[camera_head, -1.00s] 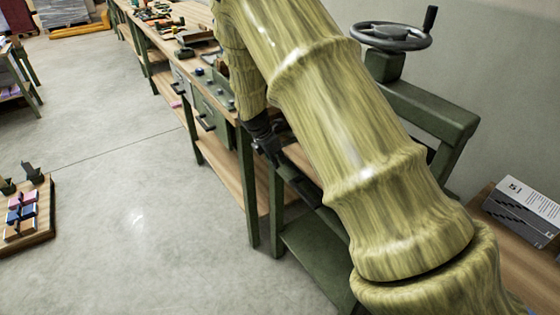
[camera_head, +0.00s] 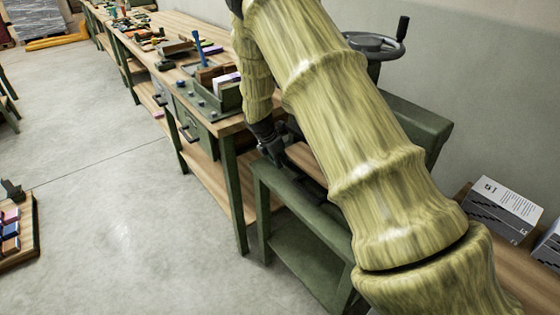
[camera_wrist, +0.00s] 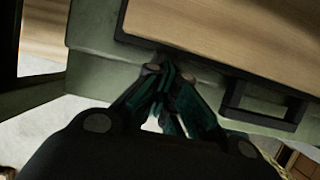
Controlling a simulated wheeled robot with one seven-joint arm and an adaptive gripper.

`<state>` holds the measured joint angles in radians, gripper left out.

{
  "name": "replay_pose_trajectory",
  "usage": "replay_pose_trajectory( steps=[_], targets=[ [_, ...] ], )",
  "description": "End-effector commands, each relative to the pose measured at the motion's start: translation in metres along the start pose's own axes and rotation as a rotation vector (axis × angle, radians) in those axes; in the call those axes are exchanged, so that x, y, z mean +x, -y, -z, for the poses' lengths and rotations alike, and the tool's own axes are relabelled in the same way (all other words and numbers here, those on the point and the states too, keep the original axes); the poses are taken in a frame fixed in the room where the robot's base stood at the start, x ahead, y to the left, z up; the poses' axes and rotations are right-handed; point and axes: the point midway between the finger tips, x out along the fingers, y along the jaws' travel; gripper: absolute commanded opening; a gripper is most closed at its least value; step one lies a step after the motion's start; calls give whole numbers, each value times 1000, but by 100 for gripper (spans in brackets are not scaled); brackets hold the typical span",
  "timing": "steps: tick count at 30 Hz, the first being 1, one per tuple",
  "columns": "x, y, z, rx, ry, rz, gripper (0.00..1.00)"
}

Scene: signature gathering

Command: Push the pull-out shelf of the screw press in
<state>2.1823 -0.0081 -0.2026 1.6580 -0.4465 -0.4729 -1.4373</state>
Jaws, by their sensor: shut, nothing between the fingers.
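The screw press, a green frame with a grey handwheel (camera_head: 378,44) on top, stands behind my arm, which hides much of it. Its pull-out shelf (camera_head: 306,160) shows partly as a wooden strip beside my gripper. In the wrist view the shelf is a wooden board (camera_wrist: 225,32) with a dark edge and a black bar handle (camera_wrist: 265,118) on its front. My gripper (camera_head: 276,155) is at the press's front. In the wrist view my gripper (camera_wrist: 163,74) is shut and empty, its fingertips at the shelf's front edge, left of the handle. I cannot tell whether they touch.
A long workbench (camera_head: 178,28) with tools and drawers runs away to the back left. Grey-and-white boxes (camera_head: 500,207) lie on a wooden surface at right. A wooden board with coloured blocks (camera_head: 18,240) is at the far left. The floor between is clear.

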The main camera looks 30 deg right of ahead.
Motion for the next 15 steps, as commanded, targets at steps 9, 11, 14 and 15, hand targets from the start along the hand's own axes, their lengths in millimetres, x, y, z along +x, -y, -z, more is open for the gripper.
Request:
replay_pose_trajectory(
  steps=[9, 11, 14, 15],
  targets=[
    [-17, 1, 32, 1, 1, 3, 0],
    [-22, 1, 33, 5, 0, 1, 0],
    [-36, 0, 33, 5, 0, 0, 0],
    [-41, 0, 33, 5, -1, 0, 0]
  ],
)
